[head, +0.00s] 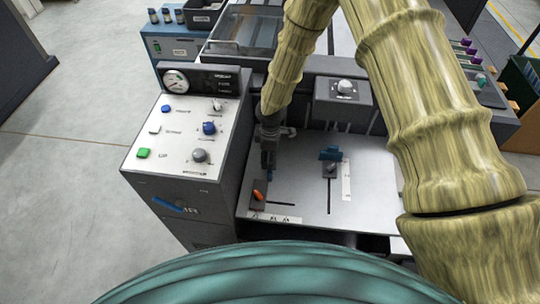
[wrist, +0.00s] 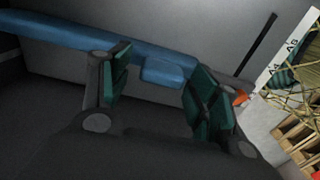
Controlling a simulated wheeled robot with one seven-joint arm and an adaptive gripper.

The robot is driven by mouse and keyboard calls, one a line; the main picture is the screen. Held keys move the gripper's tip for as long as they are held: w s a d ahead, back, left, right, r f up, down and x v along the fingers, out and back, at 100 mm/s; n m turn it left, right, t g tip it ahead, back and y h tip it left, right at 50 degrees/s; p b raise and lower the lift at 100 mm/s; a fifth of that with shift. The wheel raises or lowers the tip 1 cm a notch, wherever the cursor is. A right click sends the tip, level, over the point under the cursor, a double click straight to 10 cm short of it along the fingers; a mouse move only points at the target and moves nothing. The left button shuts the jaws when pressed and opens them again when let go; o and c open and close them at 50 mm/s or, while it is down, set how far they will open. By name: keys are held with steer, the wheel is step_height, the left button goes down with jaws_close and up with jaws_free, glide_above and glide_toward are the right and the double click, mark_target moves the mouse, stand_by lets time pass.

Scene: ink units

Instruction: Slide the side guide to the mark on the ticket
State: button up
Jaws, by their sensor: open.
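In the head view my gripper (head: 268,158) points down over the left part of the grey feed table (head: 300,195). Close to its tips is a blue piece (head: 269,175), largely hidden, beside a dark block with an orange lever (head: 258,195). In the wrist view my gripper (wrist: 160,88) is open, with a blue block (wrist: 168,71) on a long blue bar (wrist: 90,37) appearing between its fingers. The orange lever (wrist: 240,98) shows beside the right finger. A white marked strip (head: 282,220) lies by a short dark slot; its letters also show in the wrist view (wrist: 280,66). I cannot identify a ticket.
A second blue piece (head: 330,154) with a grey knob (head: 331,169) sits on a longer slot beside a white scale (head: 346,180). A control panel (head: 180,137) with buttons and knobs stands left of the table. My arm hides the right side.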

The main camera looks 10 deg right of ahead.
steer(key=shift+r, duration=0.15)
step_height(320, 180, up, 12)
stand_by(0.6)
stand_by(0.4)
